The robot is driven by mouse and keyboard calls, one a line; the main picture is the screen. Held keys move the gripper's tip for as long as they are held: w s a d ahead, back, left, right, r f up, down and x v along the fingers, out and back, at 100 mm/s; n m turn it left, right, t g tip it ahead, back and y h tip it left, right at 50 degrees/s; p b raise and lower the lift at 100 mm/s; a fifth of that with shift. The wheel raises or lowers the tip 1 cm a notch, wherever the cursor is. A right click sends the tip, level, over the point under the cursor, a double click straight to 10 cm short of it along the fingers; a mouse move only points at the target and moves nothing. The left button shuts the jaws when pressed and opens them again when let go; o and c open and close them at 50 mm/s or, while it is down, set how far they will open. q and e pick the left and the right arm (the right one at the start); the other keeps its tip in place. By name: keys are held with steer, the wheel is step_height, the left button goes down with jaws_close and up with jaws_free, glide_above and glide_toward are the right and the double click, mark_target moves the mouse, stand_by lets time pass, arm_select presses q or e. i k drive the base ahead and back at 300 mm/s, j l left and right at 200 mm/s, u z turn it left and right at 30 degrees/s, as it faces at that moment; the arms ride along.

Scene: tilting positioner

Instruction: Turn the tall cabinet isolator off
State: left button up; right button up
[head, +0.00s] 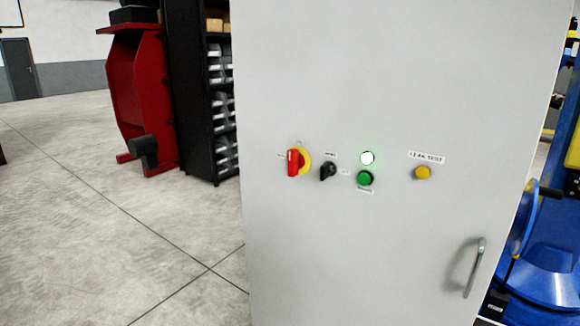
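The tall grey cabinet (350,80) fills the middle of the head view, its front facing me. The isolator (293,163) is a red handle on a yellow round plate, at the left of the control row. The red handle stands about upright. Small labels sit by it, too small to read. Neither of my grippers is in the head view, and nothing touches the isolator.
Right of the isolator are a black selector knob (328,171), a lit lamp (368,158), a green button (365,178) and a yellow button (423,172) labelled LEAK TEST. A door handle (474,268) is lower right. Blue machinery (550,270) stands right. Floor (90,220) at left is clear.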

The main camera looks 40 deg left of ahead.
mark_target(295, 161)
steer(key=u, duration=0.75)
steer(key=k+j, duration=0.05)
steer(key=j, duration=0.05)
